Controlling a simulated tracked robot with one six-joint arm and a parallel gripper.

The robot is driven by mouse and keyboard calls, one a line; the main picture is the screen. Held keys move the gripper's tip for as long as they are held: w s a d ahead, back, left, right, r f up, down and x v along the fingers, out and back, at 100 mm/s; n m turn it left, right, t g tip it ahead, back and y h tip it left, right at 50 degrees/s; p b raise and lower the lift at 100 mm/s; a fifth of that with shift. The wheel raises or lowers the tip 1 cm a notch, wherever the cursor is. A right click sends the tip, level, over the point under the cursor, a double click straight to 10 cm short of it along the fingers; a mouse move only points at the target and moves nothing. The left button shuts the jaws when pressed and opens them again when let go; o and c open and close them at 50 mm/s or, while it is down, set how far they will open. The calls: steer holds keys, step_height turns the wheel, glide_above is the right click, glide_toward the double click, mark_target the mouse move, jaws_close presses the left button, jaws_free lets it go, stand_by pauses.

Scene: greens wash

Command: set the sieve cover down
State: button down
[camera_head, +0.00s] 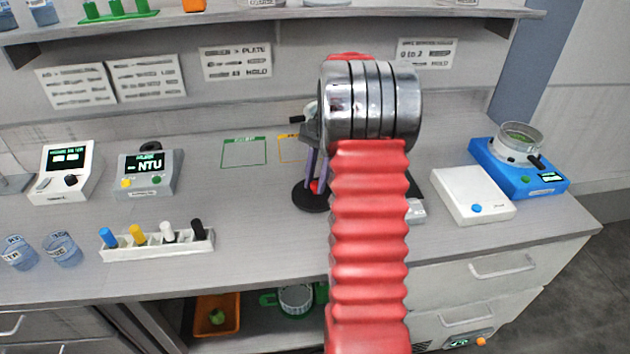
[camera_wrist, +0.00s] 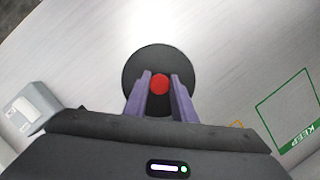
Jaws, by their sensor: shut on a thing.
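The sieve cover is a flat black disc with a red knob; in the head view the sieve cover (camera_head: 308,199) shows just left of my red arm. In the wrist view the sieve cover (camera_wrist: 160,54) lies straight ahead, with the red knob between my purple fingers. My gripper (camera_wrist: 160,84) is shut on the knob and points down at the worktop; in the head view my gripper (camera_head: 316,176) is partly behind my arm. I cannot tell whether the disc touches the worktop. Part of the disc is hidden by the fingers.
Behind the cover are a green-outlined area (camera_head: 244,152) and an orange-outlined area (camera_head: 290,148), partly hidden. A metal sieve (camera_head: 516,140) sits on a blue device (camera_head: 490,160) at right, beside a white scale (camera_head: 472,196). Left stand a turbidity meter (camera_head: 150,174) and a marker rack (camera_head: 158,243).

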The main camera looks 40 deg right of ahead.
steer(key=c, duration=1.5)
jaws_free()
steer(key=shift+r, duration=0.1)
steer(key=v, duration=1.1)
steer(key=shift+d+r, duration=0.1)
steer(key=shift+r, duration=0.3)
